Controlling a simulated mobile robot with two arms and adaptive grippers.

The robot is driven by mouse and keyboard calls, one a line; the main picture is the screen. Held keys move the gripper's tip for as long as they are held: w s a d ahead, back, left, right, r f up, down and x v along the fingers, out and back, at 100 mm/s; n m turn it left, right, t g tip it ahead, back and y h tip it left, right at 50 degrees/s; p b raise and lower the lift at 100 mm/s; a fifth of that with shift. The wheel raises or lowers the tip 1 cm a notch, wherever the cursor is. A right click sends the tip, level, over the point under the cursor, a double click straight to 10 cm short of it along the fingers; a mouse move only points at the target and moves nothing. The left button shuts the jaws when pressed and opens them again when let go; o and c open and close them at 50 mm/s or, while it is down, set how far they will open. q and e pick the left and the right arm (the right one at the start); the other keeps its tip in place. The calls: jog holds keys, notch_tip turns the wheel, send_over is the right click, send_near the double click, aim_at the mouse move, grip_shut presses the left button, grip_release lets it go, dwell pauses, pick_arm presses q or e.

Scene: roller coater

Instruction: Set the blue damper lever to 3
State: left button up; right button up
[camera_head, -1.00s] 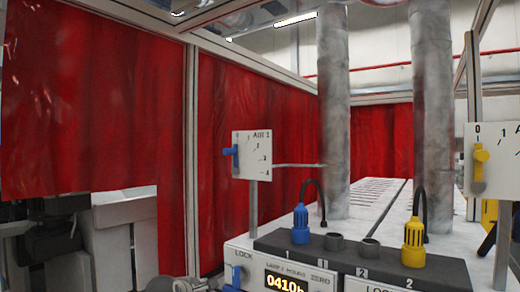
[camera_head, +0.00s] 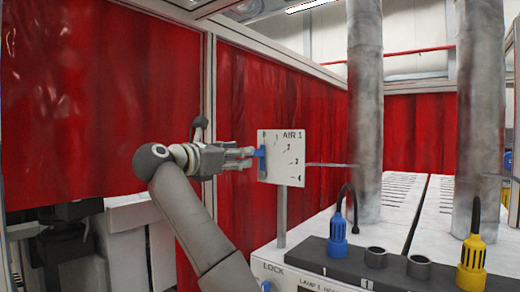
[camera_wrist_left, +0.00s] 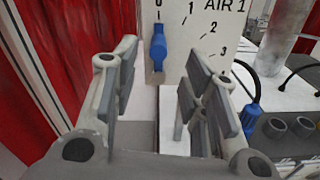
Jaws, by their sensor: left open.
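The blue damper lever (camera_head: 261,158) sits at the left edge of the white AIR 1 plate (camera_head: 290,150). In the left wrist view the lever (camera_wrist_left: 158,48) stands upright, its narrow end just below the 0 mark; marks 1, 2 and 3 curve away to the right and down. My left gripper (camera_head: 250,158) reaches in from the left with its fingertips at the lever. In the left wrist view the open fingers (camera_wrist_left: 162,62) lie either side of the lever's line, with a gap around it; contact is not clear. My right gripper is out of view.
A thin rod (camera_head: 330,165) runs from the plate to a grey duct (camera_head: 366,110). Below are a blue plug (camera_head: 338,240), a yellow plug (camera_head: 471,262) and dark sockets on the control box. Red curtains (camera_head: 280,100) hang behind.

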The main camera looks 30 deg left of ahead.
aim_at(256, 153)
pick_arm(q)
jog(key=w+p, duration=0.3)
jog(key=w, duration=0.4)
jog(key=shift+w+d, duration=0.1)
jog(key=shift+w, duration=0.1)
jog(key=shift+w+d+p, duration=0.15)
jog(key=shift+w+p, duration=0.25)
jog(key=shift+w, duration=0.05)
jog(key=shift+f, duration=0.1)
jog(key=c, duration=0.4)
grip_shut()
